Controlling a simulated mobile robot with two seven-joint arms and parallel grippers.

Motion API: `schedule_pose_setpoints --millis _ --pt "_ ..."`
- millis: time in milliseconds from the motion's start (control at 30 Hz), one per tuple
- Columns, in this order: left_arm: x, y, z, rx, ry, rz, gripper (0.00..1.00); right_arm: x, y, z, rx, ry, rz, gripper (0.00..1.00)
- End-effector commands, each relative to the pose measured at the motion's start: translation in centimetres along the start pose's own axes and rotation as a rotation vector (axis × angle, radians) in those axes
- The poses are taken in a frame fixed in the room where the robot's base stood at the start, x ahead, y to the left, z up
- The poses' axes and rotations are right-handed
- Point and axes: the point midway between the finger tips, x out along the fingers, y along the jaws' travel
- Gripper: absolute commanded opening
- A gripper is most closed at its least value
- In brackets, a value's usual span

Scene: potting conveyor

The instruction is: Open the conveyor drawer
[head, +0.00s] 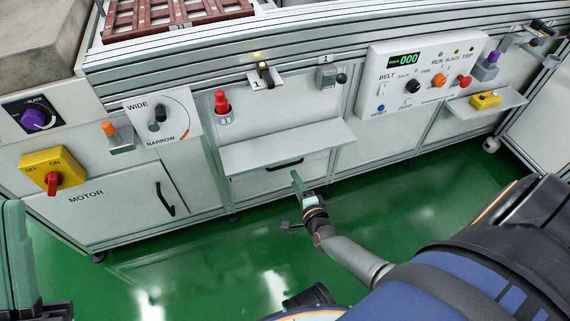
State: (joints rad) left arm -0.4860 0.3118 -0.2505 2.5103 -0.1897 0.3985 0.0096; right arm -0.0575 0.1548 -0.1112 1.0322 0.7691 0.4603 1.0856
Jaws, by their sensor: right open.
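The conveyor drawer (250,183) is a pale grey front panel below a small ledge in the middle of the machine. It looks closed, flush with the frame. Its black bar handle (285,164) is on the upper part of the panel, just under the ledge. My right gripper (298,184) is open, with green fingers pointing up toward the handle. It is just below and right of the handle; contact cannot be made out.
The ledge (285,145) juts out above the drawer. The motor door (110,205) with its own black handle is at left. A control panel (420,75) and a shelf with a yellow device (486,100) are at right. Green floor (200,265) lies clear in front.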

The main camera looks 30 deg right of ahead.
Motion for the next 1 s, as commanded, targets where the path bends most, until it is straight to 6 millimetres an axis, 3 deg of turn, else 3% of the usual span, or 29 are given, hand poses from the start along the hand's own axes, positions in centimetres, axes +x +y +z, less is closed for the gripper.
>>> schedule_pose_setpoints --millis 200,400,833,1000 --pt "-1.9 1.2 2.1 0.015 -0.014 0.006 0.0 4.9 0.4 0.0 -0.002 0.0 -0.004 0.45" --pt "-2.8 1.9 3.3 0.021 -0.028 0.011 0.0 7.7 0.3 0.0 -0.003 -0.001 -0.002 0.45" --pt "-3.0 2.2 3.6 0.023 -0.033 0.016 0.0 8.7 0.0 0.0 -0.003 -0.001 0.0 0.45" --pt "-3.1 2.2 3.6 0.024 -0.034 0.016 0.0 8.7 0.0 0.0 -0.004 -0.001 -0.001 0.28"
